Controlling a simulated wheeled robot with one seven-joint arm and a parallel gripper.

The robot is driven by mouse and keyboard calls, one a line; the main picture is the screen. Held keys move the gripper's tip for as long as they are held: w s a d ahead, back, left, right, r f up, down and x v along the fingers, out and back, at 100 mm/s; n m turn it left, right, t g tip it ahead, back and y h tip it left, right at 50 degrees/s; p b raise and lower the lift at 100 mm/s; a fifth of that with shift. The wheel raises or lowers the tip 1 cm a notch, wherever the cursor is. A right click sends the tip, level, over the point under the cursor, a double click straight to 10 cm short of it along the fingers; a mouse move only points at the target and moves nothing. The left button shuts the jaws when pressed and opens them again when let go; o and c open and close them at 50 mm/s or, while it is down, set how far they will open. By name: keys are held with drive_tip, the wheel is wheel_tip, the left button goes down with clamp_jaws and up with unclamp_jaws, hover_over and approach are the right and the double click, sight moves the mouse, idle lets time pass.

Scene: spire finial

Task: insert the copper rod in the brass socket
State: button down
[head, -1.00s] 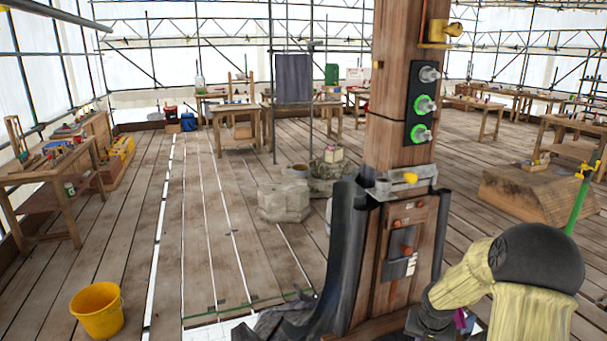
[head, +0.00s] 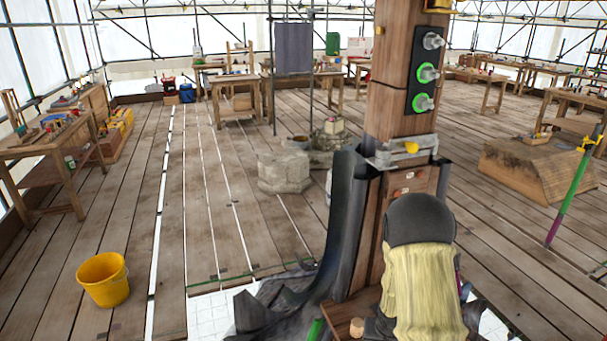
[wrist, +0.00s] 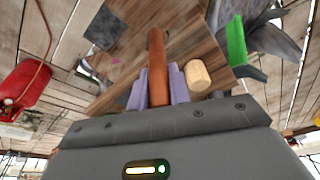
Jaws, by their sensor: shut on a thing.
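In the wrist view the copper rod (wrist: 157,62) stands between the two purple fingers of my gripper (wrist: 158,92), which are shut on it. The rod sticks out past the fingertips over a wooden board (wrist: 120,92). In the head view my arm hides the gripper and the rod, in front of the foot of the wooden post (head: 395,110). A brass-coloured fitting (head: 437,4) shows at the top edge on the post, mostly cut off. I cannot tell whether it is the brass socket. No socket opening is visible.
A pale wooden peg (wrist: 197,75) stands close beside the fingers, with a green piece (wrist: 236,42) beyond it. The post carries a black panel with green-ringed knobs (head: 426,74) and a grey clamp (head: 405,150). A yellow bucket (head: 103,281) stands on open floor at left.

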drive_tip(key=s+a+f+n, duration=0.1)
drive_tip(key=a+f, duration=0.4)
drive_tip(key=shift+s+a+f+n, duration=0.3)
drive_tip(key=shift+n, duration=0.1)
drive_tip(key=shift+w, duration=0.1)
idle(1.0)
drive_tip(key=shift+s+a, duration=0.1)
drive_tip(key=shift+s, duration=0.1)
drive_tip(key=shift+w, duration=0.15)
idle(0.7)
idle(1.3)
